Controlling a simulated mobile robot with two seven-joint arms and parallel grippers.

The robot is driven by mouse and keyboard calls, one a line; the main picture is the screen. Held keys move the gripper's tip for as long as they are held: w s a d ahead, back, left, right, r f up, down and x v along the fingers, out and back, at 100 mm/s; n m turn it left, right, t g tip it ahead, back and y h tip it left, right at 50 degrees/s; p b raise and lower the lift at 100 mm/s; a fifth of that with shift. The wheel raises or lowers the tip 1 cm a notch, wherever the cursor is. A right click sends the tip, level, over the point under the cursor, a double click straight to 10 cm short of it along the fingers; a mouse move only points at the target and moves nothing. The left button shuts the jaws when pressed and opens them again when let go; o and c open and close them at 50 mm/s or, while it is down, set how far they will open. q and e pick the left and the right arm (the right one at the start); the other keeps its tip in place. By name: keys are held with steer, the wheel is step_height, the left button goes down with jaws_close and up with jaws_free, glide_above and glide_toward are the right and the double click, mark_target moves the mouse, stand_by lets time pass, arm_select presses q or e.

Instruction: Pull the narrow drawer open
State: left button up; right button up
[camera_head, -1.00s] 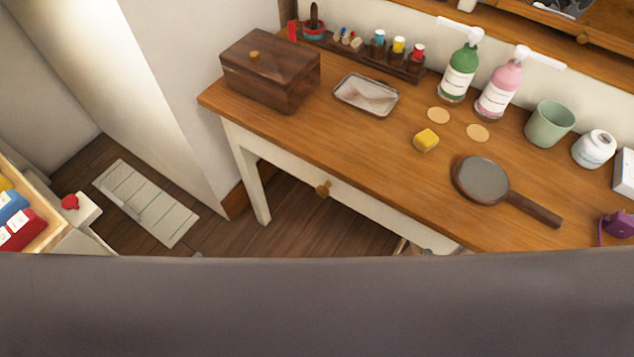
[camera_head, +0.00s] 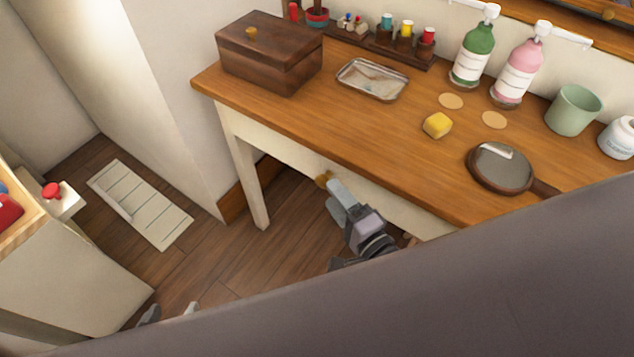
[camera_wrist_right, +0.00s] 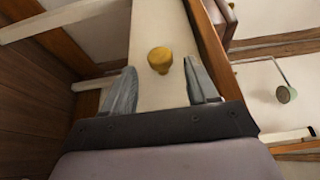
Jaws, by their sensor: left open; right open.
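The narrow drawer is the pale front (camera_head: 290,147) under the wooden tabletop, and it looks closed. Its brass-coloured round knob (camera_head: 322,180) is partly covered by my right gripper (camera_head: 338,190), which points at it from the front. In the right wrist view the knob (camera_wrist_right: 160,60) lies between the two spread fingers, near their tips, with a gap on both sides. The right gripper is open and not closed on the knob. My left gripper (camera_head: 169,312) shows only as two separated fingertips at the lower left, open and empty, away from the desk.
On the tabletop (camera_head: 320,120) are a wooden box (camera_head: 268,55), a metal tray (camera_head: 372,80), a yellow block (camera_head: 437,125), a round hand mirror (camera_head: 500,167) and two pump bottles. A pale cabinet (camera_head: 75,270) stands at the left.

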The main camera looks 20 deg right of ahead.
mark_target(322, 186)
steer(key=shift+x, duration=2.8)
steer(key=shift+a+b, duration=0.1)
steer(key=shift+b, duration=0.2)
jaws_close()
